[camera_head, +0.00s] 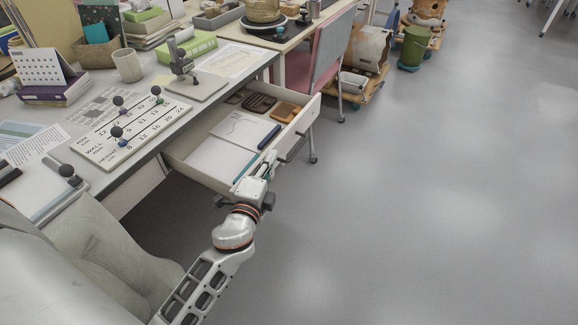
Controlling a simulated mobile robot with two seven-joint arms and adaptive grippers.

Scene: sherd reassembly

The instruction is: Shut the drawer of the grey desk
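The grey desk (150,152) runs along the left. Its drawer (312,113) is pulled well out to the right, with a dark bar handle (296,148) on the front panel. Inside lie white papers (213,163), a dark blue pen-like stick (269,136) and several brown items (260,103). My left gripper (268,165) is at the near part of the drawer front, close to the handle. I cannot tell whether it touches the front or handle, or how far its small fingers are apart. My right gripper is not in view.
A board with knobs (130,130) and a small stand (183,65) are on the desktop. A grey-green draped shape (100,250) fills the lower left. The floor (430,200) to the right is clear.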

